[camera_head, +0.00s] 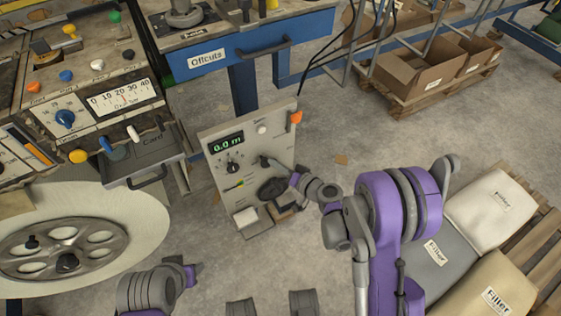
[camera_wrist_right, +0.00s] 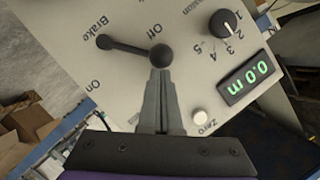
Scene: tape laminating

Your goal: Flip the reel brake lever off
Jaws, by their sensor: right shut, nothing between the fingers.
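The reel brake lever (camera_wrist_right: 132,49) is a black rod on a grey panel (camera_head: 220,160). In the right wrist view its larger ball end is close to the printed word Off, and its other end is by the word Brake; On is printed lower left. In the head view the lever (camera_head: 266,161) is small and partly hidden by my gripper. My right gripper (camera_wrist_right: 160,75) is shut and empty, its tips at the ball; whether they touch it I cannot tell. My left gripper (camera_head: 198,269) is low in the head view, its fingers unclear.
The panel has a 0.0 m display (camera_head: 226,143), a dial (camera_head: 232,167), an orange part (camera_head: 295,117) and a black knob (camera_head: 272,188). A large reel (camera_head: 130,215) stands at left. Filler sacks (camera_head: 490,210) lie at right. A blue bench (camera_head: 300,40) is behind.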

